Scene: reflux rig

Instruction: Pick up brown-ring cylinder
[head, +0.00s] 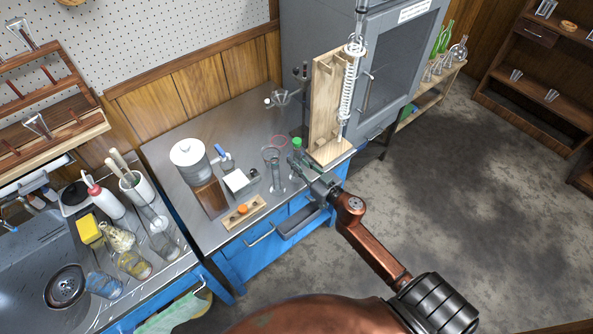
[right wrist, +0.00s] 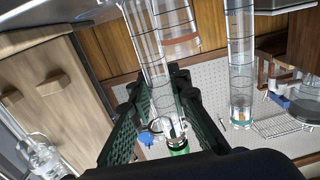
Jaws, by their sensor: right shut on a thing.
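My right gripper (head: 295,163) is low over the front right of the steel bench. In the right wrist view, its dark ribbed fingers (right wrist: 157,108) are closed around a clear, graduated glass cylinder (right wrist: 150,55). A reddish-brown band (right wrist: 182,42) shows on glass just behind it; I cannot tell which vessel carries this band. A second graduated cylinder (right wrist: 240,70), with teal and orange at its lower end in the picture, stands apart to the right. In the head view, a clear cylinder (head: 275,172) stands left of the gripper. My left gripper is not in view.
A green-capped item (head: 297,144) is close behind my right gripper. A wooden stand (head: 326,105) with a glass condenser (head: 349,85) rises to the right. A wooden block with an orange item (head: 243,209) lies at the bench front. A white-lidded container (head: 189,153) stands further left.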

